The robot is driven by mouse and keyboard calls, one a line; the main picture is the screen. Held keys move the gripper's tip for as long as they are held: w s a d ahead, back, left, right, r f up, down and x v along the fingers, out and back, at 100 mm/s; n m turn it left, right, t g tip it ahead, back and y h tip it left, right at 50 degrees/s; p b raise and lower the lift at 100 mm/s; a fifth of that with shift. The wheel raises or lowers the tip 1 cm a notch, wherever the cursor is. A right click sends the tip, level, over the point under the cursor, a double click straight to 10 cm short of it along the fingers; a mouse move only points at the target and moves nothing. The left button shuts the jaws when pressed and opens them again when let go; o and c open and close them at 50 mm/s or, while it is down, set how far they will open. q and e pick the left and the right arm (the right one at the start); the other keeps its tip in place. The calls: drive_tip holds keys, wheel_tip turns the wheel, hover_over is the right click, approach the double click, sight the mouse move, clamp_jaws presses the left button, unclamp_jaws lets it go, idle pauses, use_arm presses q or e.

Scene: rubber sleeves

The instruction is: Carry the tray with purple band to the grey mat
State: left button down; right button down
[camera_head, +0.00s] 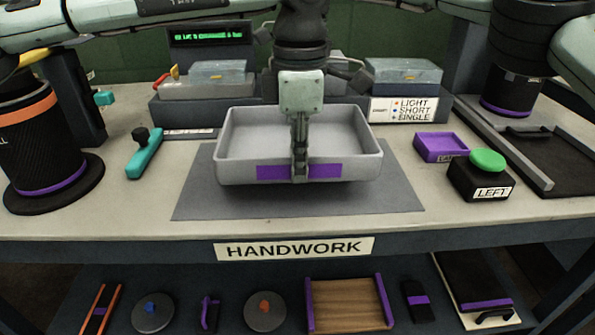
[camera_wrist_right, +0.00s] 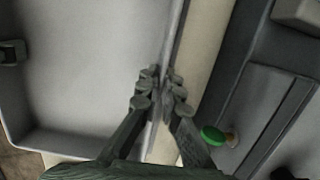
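The light grey tray (camera_head: 365,165) with a purple band (camera_head: 270,172) on its front wall is over the grey mat (camera_head: 385,200), level; I cannot tell whether it touches the mat. My left gripper (camera_head: 300,172) points down at the middle of the front wall, shut on it, with a finger over the band. In the right wrist view, my right gripper (camera_wrist_right: 160,80) has its fingers on both sides of a tray wall (camera_wrist_right: 172,40), close against it. In the head view it is mostly hidden behind my left arm. The tray looks empty.
Grey bins (camera_head: 405,80) stand close behind the tray. A teal tool (camera_head: 145,155) lies to the left. A purple dish (camera_head: 440,147) and a black box with a green button (camera_head: 487,160) stand to the right. A shelf below holds several items.

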sight(299, 205)
use_arm(q)
drive_tip(key=shift+f, duration=0.1)
use_arm(e)
drive_tip(key=shift+f, duration=0.1)
